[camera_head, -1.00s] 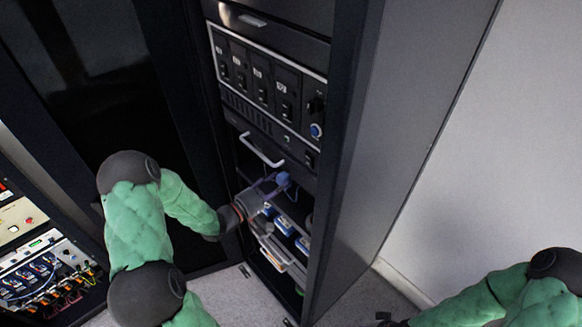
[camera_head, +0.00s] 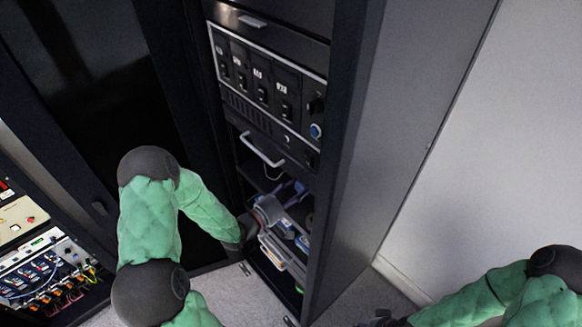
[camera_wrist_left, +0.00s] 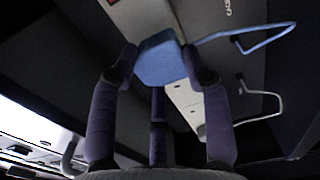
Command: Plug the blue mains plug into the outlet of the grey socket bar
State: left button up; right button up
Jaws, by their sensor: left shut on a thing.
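The blue mains plug (camera_wrist_left: 160,62) is pinched between the fingertips of my left gripper (camera_wrist_left: 161,78) in the left wrist view. In the head view my left gripper (camera_head: 280,203) reaches into the open lower bay of the dark rack, and the plug is small and hard to make out. A pale grey bar (camera_wrist_left: 150,16), apparently the socket bar, runs diagonally behind the plug in the wrist view. The plug covers its middle, so I cannot tell whether they touch, and no outlet shows. My right gripper (camera_head: 378,319) is barely visible at the bottom edge of the head view.
The rack (camera_head: 368,130) has switch panels above the bay and a pale handle (camera_head: 262,149) at its opening. A blue wire-like loop (camera_wrist_left: 245,36) is beside the plug. A panel with coloured cables (camera_head: 45,275) stands at the left.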

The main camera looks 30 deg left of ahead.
pick_arm(q)
jog(key=shift+x, duration=1.4)
dwell(4.3)
jog(key=o, duration=1.2)
jog(key=shift+r, duration=0.1)
jog(key=shift+s, duration=0.1)
jog(key=shift+v, duration=2.45)
